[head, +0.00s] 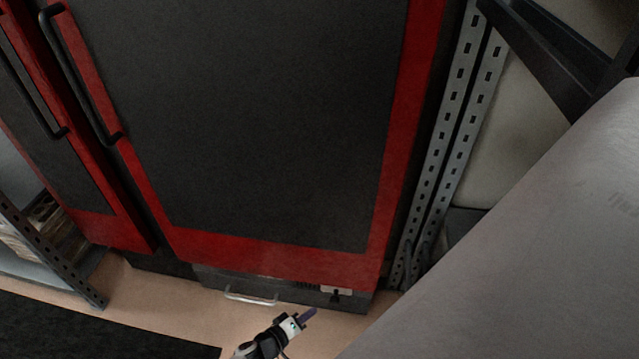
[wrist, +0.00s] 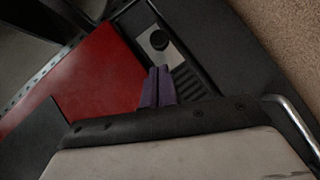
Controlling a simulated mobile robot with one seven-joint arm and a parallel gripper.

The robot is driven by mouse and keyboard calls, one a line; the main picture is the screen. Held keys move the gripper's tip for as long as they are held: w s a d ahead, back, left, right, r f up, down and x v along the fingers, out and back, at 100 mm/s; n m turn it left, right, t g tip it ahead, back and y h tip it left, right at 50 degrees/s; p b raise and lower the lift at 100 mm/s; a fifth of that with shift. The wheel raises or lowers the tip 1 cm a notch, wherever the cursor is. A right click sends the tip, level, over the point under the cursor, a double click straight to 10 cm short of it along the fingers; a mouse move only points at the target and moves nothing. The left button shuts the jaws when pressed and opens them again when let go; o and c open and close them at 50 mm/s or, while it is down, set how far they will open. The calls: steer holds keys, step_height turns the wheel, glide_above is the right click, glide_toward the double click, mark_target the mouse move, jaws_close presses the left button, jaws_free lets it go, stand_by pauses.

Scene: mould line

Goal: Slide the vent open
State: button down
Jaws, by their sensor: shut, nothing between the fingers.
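The vent (wrist: 190,84) is a dark slotted grille low on the base of a red and black cabinet. A light plate (wrist: 172,54) with a round black knob (wrist: 159,40) sits at one end of the slots. In the head view the plate (head: 327,289) and knob (head: 336,294) are small, at the right of the base. My gripper (head: 309,314) is in front of the base, below and left of the knob. In the wrist view its purple fingers (wrist: 157,72) are together and empty, overlapping the slots and plate edge. Contact cannot be told.
A silver bar handle (head: 250,299) is on the base, left of the vent. Perforated metal uprights (head: 455,130) stand right of the cabinet. A large grey surface (head: 530,250) fills the lower right. A dark mat (head: 90,330) lies at lower left. Tan floor lies before the base.

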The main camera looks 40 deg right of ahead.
steer(key=v, duration=0.7)
steer(key=shift+p, duration=0.45)
steer(key=shift+w+a+r, duration=0.1)
steer(key=shift+w+r, duration=0.05)
